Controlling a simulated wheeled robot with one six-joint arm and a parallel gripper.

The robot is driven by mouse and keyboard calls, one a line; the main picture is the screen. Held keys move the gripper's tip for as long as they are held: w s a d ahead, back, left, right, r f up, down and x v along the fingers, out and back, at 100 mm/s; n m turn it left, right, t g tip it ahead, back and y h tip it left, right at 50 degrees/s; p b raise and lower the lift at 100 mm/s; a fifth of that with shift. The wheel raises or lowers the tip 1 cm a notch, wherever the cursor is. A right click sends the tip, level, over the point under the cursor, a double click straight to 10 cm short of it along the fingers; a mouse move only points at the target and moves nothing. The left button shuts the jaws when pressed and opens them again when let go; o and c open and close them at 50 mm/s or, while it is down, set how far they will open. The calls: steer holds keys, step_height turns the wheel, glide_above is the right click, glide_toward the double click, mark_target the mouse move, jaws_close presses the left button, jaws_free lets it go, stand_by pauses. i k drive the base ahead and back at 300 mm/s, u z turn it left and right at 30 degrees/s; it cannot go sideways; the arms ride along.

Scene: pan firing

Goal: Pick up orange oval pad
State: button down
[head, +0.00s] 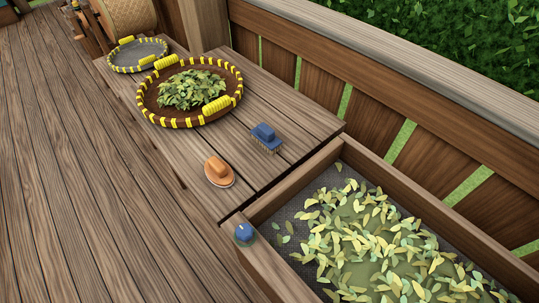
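The orange oval pad (219,171) lies near the front edge of the wooden table, close to the leaf box. It has a raised orange grip on top of an oval base with a pale rim. Nothing covers it or touches it from above. My gripper is not in the head view, so its state and its place relative to the pad do not show.
A blue brush (265,137) lies right of the pad. A brown pan (190,117) with leaves and a grey pan (137,55) stand farther back. A blue knob (244,235) sits on the corner of the leaf box (262,262). Open deck lies left.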

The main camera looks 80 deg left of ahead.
mark_target(219, 173)
steer(key=u, duration=2.7)
